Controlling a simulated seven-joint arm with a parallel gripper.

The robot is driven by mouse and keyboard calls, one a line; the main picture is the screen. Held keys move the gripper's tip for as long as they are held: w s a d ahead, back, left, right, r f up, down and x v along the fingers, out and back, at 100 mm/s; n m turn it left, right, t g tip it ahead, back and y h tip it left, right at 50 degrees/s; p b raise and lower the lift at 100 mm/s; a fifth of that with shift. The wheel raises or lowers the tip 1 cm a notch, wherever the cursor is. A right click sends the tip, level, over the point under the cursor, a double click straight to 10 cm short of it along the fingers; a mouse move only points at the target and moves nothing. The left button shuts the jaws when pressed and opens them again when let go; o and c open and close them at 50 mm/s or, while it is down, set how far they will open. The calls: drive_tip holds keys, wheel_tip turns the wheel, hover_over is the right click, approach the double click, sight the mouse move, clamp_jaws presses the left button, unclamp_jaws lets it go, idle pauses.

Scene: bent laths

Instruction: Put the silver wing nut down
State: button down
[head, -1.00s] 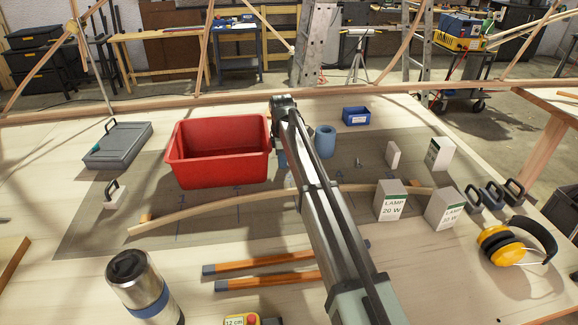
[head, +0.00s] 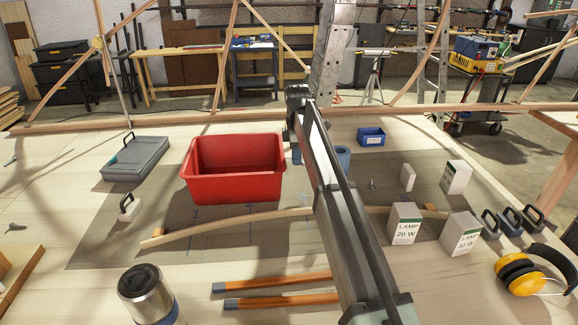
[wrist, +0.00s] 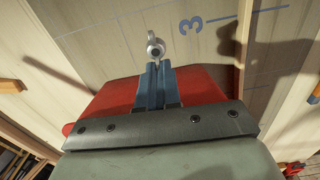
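A silver wing nut (wrist: 155,47) shows in the wrist view at the tips of my gripper (wrist: 156,66). The blue fingers are shut on it, and part of it sticks out past them. In the head view, my gripper (head: 297,152) is just right of the red bin, mostly hidden behind my arm. The held wing nut cannot be made out there. Another small silver piece, looking like a wing nut (head: 373,184), lies on the dark mat to the right. Similar small pieces lie at the far left of the table.
The red bin (head: 235,192) stands left of my arm. A bent lath (head: 225,226) crosses the mat under my arm. Mat between bin and lath is clear.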

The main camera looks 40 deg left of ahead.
wheel_tip(320, 180, up, 7)
hover_over(230, 170)
drive_tip(key=s+d, duration=0.3)
drive_tip(key=d, duration=0.1)
drive_tip(key=shift+n, duration=0.3)
drive_tip(key=shift+a+f, duration=0.15)
drive_tip(key=shift+f, duration=7.6)
drive_tip(key=shift+f, duration=0.1)
drive_tip(key=c, duration=1.7)
unclamp_jaws()
drive_tip(key=shift+c, duration=0.2)
drive_tip(key=o, duration=0.4)
